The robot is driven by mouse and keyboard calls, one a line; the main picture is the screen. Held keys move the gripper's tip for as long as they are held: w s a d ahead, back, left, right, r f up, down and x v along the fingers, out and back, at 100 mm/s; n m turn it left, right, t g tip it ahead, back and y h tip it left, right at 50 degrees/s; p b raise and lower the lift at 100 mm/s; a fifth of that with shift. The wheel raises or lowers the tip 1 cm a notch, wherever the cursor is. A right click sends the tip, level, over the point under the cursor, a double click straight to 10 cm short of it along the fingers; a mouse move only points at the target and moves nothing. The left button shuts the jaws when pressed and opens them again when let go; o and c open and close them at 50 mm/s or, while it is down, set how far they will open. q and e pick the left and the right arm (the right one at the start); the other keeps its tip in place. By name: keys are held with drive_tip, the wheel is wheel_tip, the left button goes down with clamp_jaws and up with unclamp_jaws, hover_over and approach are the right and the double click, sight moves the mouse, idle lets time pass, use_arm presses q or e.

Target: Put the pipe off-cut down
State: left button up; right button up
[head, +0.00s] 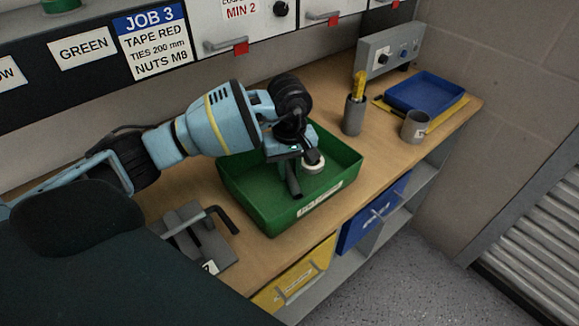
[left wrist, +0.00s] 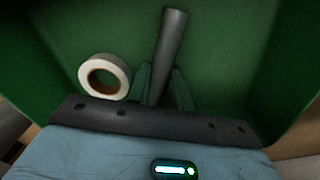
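The pipe off-cut (left wrist: 168,50) is a plain dark grey tube. In the left wrist view it stands out between the two fingers of my left gripper (left wrist: 163,80), which press close on both sides of it. In the head view my left gripper (head: 296,160) is down inside the green tray (head: 252,208), and the dark pipe (head: 293,182) shows below it, tilted. I cannot tell whether its lower end touches the tray floor. My right gripper is not in view.
A white tape roll (left wrist: 105,77) lies in the green tray beside the pipe. A grey holder (head: 353,115), a grey cup (head: 415,126) and a blue tray (head: 425,92) stand to the right.

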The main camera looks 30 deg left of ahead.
sight(289, 171)
use_arm(q)
drive_tip(key=o, duration=0.4)
wheel_tip(289, 171, up, 12)
drive_tip(key=shift+r, duration=0.2)
idle(0.4)
